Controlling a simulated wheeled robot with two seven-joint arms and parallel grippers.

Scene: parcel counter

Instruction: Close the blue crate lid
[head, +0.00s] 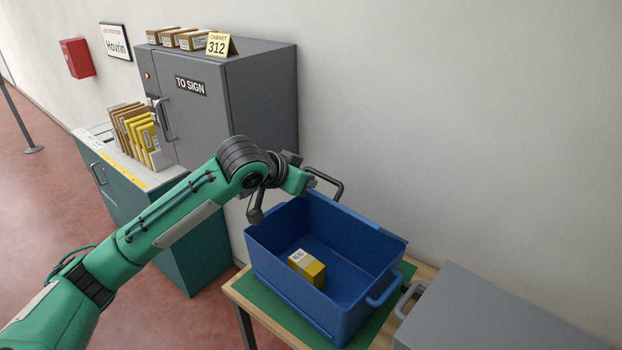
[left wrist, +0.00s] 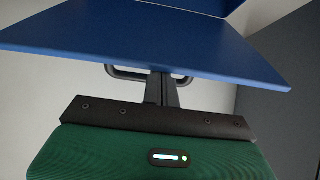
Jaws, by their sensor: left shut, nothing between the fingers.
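The blue crate (head: 300,292) stands open on the green mat in the head view, with a yellow parcel (head: 307,267) inside. Its blue lid (head: 352,222) stands raised along the far side by the wall, seen nearly edge-on. A dark loop handle (head: 328,181) sticks out behind it. My left gripper (head: 306,180) is at the lid's upper left end, close to the handle. In the left wrist view the left gripper (left wrist: 163,88) is shut and empty, its tips just under a broad blue panel; the handle (left wrist: 128,74) shows beside them. Contact cannot be told. My right gripper is not in view.
The wooden table with its green mat (head: 404,270) carries the crate. A grey box (head: 490,315) with a handle stands close at its right. A grey cabinet (head: 270,95) and a teal counter (head: 190,250) with envelopes stand to the left. The wall is close behind.

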